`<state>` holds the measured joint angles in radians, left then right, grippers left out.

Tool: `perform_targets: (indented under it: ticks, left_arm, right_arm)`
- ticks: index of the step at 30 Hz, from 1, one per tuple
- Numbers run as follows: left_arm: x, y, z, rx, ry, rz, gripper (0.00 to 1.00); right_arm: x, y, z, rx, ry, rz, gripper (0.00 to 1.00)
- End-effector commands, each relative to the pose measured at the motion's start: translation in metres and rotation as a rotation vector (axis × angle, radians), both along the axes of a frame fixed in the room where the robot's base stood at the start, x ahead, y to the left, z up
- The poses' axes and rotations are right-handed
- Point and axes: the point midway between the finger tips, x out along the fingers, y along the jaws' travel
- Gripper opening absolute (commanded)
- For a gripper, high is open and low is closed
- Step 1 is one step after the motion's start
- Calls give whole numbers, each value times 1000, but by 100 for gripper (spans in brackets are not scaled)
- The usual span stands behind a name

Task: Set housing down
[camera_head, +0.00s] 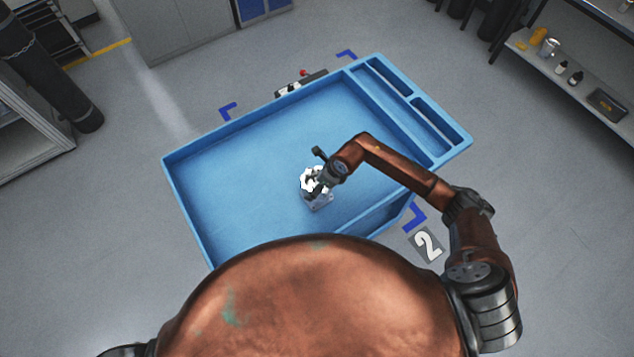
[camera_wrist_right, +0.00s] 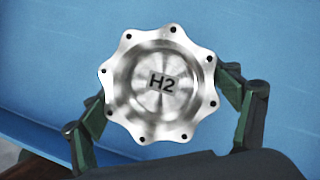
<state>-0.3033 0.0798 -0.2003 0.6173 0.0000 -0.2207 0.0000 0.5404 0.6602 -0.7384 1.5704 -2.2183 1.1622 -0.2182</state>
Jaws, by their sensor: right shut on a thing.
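The housing (camera_head: 309,180) is a silvery metal part in the head view, over the front middle of the blue tray-topped cart (camera_head: 230,170). In the right wrist view the housing (camera_wrist_right: 160,85) shows a scalloped round flange with several small holes and "H2" on its centre. My right gripper (camera_head: 318,188) is shut on it, with a finger on each side of the flange in the wrist view (camera_wrist_right: 165,105). A greyish piece shows just below the housing in the head view; I cannot tell what it is or whether the housing touches the surface. My left gripper is out of view.
The cart's blue surface is clear left of and behind the housing. A raised rim (camera_head: 240,115) surrounds it, and narrow compartments (camera_head: 440,120) line its right side. A shelf with bottles (camera_head: 575,78) stands at the far right. A floor marking "2" (camera_head: 428,244) is beside the cart.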

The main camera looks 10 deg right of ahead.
Motion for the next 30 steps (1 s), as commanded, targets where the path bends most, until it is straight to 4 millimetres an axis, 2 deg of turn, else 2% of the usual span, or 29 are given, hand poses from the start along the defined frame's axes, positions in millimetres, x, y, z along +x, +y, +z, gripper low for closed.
perform_targets:
  ticks: [4,5,6,12,22,26,30]
  left_arm:
    - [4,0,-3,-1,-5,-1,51]
    - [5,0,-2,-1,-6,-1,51]
    - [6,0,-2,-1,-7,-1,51]
    - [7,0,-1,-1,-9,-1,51]
    - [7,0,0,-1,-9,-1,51]
    - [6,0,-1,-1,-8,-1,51]
    - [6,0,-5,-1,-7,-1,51]
  right_arm:
    - [1,1,-1,3,-4,1,24]
    - [0,0,-3,0,0,0,84]
    - [0,0,-2,0,0,0,86]
    - [0,0,-2,0,0,0,100]
    - [0,0,0,0,0,0,100]
    - [-2,-4,11,-1,-3,1,100]
    - [-8,-13,35,-2,-4,1,100]
